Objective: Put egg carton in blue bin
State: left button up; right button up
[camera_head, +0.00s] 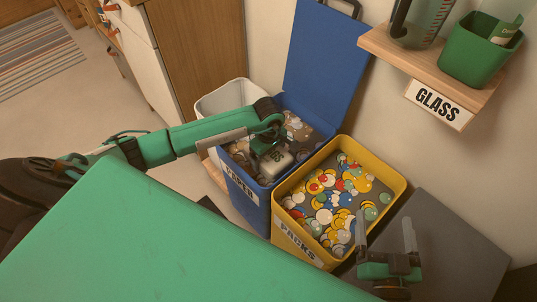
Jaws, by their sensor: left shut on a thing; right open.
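The blue bin (258,217) stands in the middle of the head view, labelled PAPER, with its lid (322,60) raised against the wall. My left gripper (268,152) reaches in from the left over the blue bin's opening and is shut on a pale, rounded thing (276,164), which seems to be the egg carton. The gripper partly hides it, and I cannot tell whether it touches the bin's contents. Brownish-grey items show around it in the bin.
A yellow bin (284,233) labelled PACKS, holding many coloured round pieces, stands right of the blue bin. A whitish bin (222,98) is behind left. A wooden shelf (385,45) with a GLASS sign, green container (470,55) and jug (428,20) juts out upper right.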

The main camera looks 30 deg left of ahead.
jog(key=shift+w+r, duration=0.1)
jog(key=shift+r, duration=0.15)
pick_arm(q)
jog(key=o, duration=0.7)
pick_arm(e)
jog(key=shift+r+t, duration=0.2)
jog(key=shift+t, duration=0.1)
